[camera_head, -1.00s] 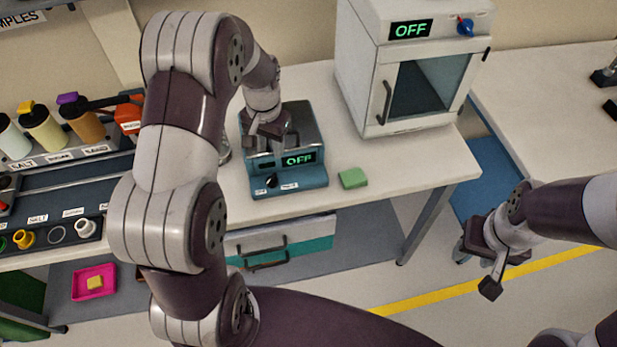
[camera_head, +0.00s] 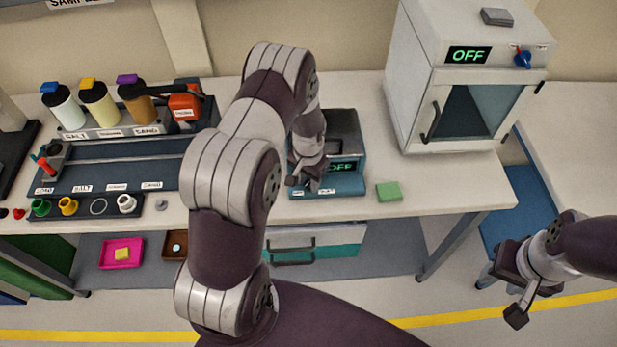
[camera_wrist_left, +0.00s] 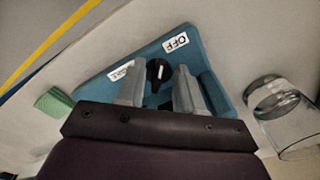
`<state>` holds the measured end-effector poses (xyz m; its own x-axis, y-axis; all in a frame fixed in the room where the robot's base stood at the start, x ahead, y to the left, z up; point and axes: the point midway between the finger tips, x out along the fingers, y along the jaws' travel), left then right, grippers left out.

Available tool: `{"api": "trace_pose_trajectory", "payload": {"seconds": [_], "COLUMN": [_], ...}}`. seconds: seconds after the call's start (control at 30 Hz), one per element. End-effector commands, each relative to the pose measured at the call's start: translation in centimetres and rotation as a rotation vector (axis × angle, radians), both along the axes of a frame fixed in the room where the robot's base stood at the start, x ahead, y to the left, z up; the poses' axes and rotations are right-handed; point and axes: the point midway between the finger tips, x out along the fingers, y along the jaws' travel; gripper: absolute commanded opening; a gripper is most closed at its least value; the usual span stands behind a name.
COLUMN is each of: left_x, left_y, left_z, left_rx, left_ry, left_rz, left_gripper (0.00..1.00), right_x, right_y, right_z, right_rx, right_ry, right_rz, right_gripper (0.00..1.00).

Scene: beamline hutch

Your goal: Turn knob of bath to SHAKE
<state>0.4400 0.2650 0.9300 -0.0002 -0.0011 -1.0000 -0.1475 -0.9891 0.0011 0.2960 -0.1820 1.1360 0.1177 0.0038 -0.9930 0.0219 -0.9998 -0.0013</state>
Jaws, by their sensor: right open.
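The bath (camera_head: 347,185) is a teal box with a dark top on the bench, and its display (camera_head: 341,167) reads OFF. My left gripper (camera_head: 305,183) is at the left of its front panel and hides the knob in the head view. In the left wrist view, the black knob (camera_wrist_left: 157,72) with a white mark lies between the open fingertips of my left gripper (camera_wrist_left: 157,78), with gaps at both sides. The OFF label (camera_wrist_left: 177,42) and a second, hard-to-read label (camera_wrist_left: 121,71) flank it. My right gripper (camera_head: 502,293) is open and empty over the floor at right.
A green block (camera_head: 389,192) lies just right of the bath. A white oven (camera_head: 465,90), also showing OFF, stands further right. A rack of bottles (camera_head: 110,130) is at left. A clear glass vessel (camera_wrist_left: 285,110) shows beside the bath in the left wrist view.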

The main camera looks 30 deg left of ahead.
Motion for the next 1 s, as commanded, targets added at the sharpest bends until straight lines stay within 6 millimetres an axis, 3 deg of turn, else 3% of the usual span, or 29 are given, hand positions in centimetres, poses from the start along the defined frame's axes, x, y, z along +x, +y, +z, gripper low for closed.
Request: {"api": "trace_pose_trajectory", "payload": {"seconds": [0.1,0.23,0.67,1.0], "left_x": [0.01,0.01,-0.04,0.01], "left_y": [-0.01,-0.01,-0.05,-0.24], "left_z": [0.01,0.02,-0.02,-0.07], "left_rx": [0.000,0.000,0.000,0.000], "left_ry": [0.000,0.000,0.001,0.001], "left_rz": [0.000,0.000,0.043,0.279], "left_gripper": [0.36,0.00,0.00,0.00], "right_x": [0.00,0.00,0.00,0.00], "right_y": [0.00,0.00,0.00,0.00], "right_z": [-0.02,-0.02,-0.18,-0.86], "right_rx": [0.000,0.000,0.000,0.000], "right_ry": [0.000,0.000,0.000,0.000], "right_rz": [0.000,0.000,0.000,0.000], "right_gripper": [0.43,0.43,0.43,0.43]}}
